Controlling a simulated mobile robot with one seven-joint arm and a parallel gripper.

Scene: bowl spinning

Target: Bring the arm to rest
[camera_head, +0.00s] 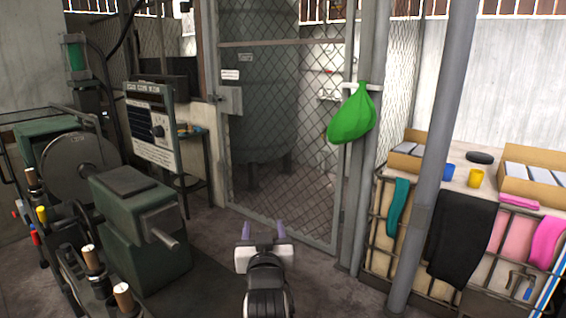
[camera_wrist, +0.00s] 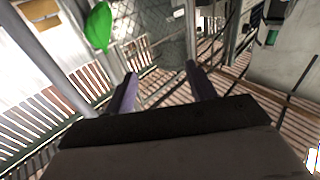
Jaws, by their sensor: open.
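My gripper (camera_head: 265,231) is at the bottom middle of the head view, raised in front of the mesh gate. Its two purple fingers stand apart with nothing between them. In the wrist view my gripper (camera_wrist: 160,85) is also open and empty, with the fingers spread. No object touches the gripper in either view.
A mesh gate (camera_head: 280,130) is ahead. A green bag (camera_head: 352,117) hangs on a post. A bench (camera_head: 440,172) with boxes and cups stands at the right behind a grey pole (camera_head: 436,150).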

